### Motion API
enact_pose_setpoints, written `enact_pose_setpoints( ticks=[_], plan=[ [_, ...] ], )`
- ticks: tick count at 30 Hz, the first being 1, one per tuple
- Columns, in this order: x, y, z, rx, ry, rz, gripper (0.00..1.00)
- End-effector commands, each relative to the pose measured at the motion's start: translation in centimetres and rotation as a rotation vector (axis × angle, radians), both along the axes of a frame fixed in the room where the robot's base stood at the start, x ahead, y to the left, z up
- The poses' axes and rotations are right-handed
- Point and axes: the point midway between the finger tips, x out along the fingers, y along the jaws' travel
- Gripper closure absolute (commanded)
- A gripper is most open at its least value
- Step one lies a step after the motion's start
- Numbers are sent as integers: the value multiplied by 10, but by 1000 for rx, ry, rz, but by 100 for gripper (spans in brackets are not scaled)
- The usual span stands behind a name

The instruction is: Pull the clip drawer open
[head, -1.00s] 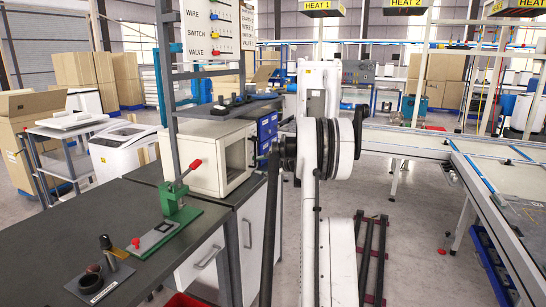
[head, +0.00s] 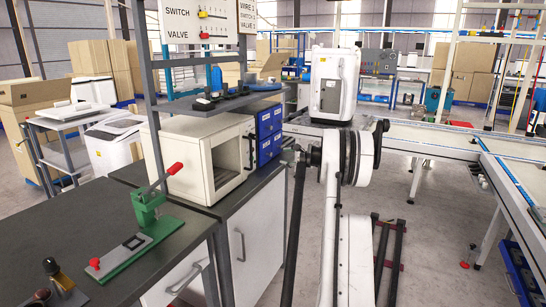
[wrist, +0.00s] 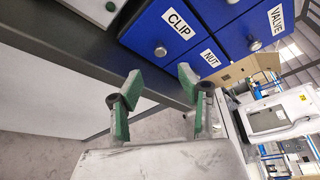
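The blue drawer unit (head: 269,133) stands on the dark bench in the head view, right of the cream box. In the wrist view the clip drawer (wrist: 148,30) is blue with a white CLIP label and a round silver knob (wrist: 160,50). It looks shut. My gripper (wrist: 158,82) is open and empty, its green fingertips apart. The fingertips lie below the knob in the picture and do not touch it.
Drawers labelled NUT (wrist: 209,57) and VALVE (wrist: 275,18) adjoin the clip drawer. The open cream box (head: 207,153) stands on the bench beside the unit. A green lever press (head: 147,207) is on the nearer bench. A conveyor table (head: 440,135) runs on the right.

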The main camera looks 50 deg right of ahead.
Motion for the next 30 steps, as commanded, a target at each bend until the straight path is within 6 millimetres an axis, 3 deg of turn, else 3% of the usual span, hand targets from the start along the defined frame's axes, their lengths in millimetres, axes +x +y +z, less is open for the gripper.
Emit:
enact_pose_setpoints(
  ticks=[6, 15, 30],
  plan=[
    [42, -6, -11, 0, 1, 3, 63],
    [83, -14, -20, -1, 0, 2, 63],
    [95, -17, -22, 0, 0, 0, 64]
  ],
)
